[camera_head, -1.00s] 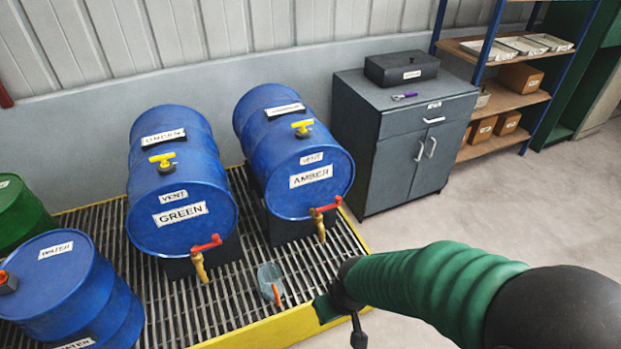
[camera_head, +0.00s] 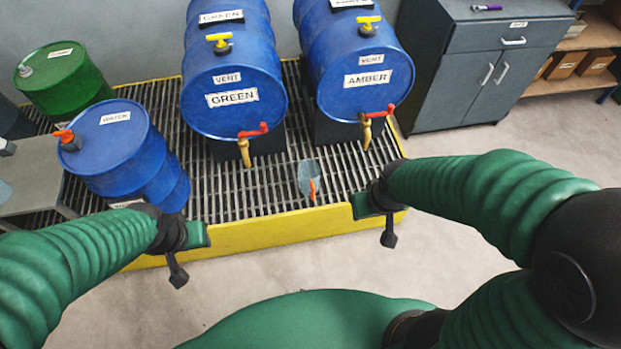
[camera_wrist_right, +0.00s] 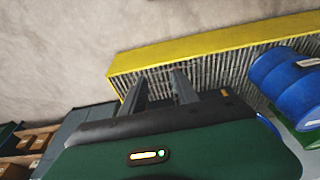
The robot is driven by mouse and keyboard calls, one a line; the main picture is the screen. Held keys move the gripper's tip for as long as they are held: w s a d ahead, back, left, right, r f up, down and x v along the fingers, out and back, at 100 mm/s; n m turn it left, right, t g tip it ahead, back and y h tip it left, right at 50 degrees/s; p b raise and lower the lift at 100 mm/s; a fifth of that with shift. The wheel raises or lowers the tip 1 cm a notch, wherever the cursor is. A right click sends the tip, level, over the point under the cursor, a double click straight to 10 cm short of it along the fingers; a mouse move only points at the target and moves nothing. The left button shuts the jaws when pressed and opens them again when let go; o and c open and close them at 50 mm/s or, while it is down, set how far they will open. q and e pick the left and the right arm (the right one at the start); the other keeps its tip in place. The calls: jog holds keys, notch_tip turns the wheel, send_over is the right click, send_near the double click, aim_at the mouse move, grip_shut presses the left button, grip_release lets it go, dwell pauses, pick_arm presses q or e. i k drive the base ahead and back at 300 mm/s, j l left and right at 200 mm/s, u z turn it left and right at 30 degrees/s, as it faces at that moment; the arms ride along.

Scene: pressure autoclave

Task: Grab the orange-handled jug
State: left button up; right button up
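A small clear jug (camera_head: 306,176) with an orange handle (camera_head: 313,190) stands on the slatted grate, in front of and between the GREEN and AMBER drums. Its handle faces me. My right gripper (camera_head: 362,206) is to the right of the jug and apart from it, over the grate's front edge. In the right wrist view its two fingers (camera_wrist_right: 158,92) are spread with nothing between them. The jug is not clearly visible there. My left gripper (camera_head: 197,236) is left of the jug, near the yellow edge; its fingers cannot be made out.
The GREEN drum (camera_head: 235,95) and AMBER drum (camera_head: 362,78) have red-handled taps overhanging the grate near the jug. A blue WATER drum (camera_head: 118,150) stands at left. A yellow rim (camera_head: 270,232) borders the grate (camera_head: 250,190). A grey cabinet (camera_head: 470,70) stands at right. The front floor is clear.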

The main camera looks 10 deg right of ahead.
aim_at(309, 169)
jog(key=i+l+u, duration=0.1)
jog(key=i+u, duration=0.35)
jog(key=i, duration=0.4)
